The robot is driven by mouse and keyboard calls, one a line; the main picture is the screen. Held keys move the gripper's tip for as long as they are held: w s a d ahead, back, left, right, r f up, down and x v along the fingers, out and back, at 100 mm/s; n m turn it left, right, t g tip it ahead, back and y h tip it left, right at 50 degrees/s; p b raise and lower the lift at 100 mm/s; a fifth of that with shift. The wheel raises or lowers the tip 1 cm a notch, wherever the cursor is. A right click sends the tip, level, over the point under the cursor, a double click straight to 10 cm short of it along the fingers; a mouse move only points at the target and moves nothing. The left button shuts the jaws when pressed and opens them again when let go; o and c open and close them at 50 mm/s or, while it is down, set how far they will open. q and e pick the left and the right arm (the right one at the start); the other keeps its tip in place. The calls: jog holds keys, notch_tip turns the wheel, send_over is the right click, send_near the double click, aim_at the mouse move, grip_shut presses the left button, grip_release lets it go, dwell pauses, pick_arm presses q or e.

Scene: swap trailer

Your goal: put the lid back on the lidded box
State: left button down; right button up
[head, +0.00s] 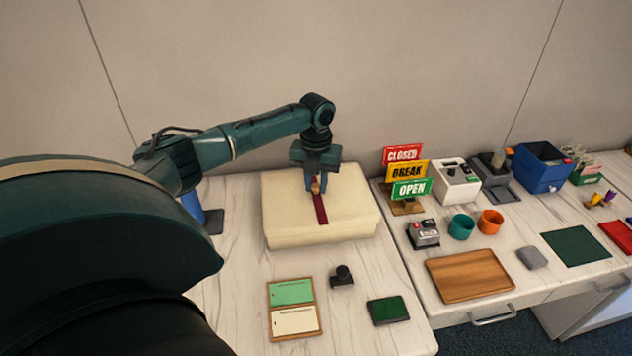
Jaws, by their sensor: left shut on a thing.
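The lidded box (320,238) is a large cream block on the left part of the white table. Its lid (350,205) is the broad cream top, with a dark red strip (321,212) and a small tan knob (316,187) near the middle. The lid looks level and over the box; I cannot make out a seam or gap between them. My left gripper (316,190) points down from above and is shut on the lid's knob. My arm hides the back middle of the lid. My right gripper is not in view.
In front are a two-card board (292,308), a small black object (342,277) and a green block (388,310). To the right stand a sign rack (405,207), cups, a wooden tray (470,275) and a blue bin (541,167). A wall closes the back.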

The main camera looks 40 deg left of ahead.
pick_arm(q)
jog(key=c, duration=1.1)
grip_release()
jog(key=shift+c, duration=0.2)
jog(key=shift+o, duration=0.3)
jog(key=o, duration=0.4)
jog(key=shift+r, duration=3.55)
grip_shut()
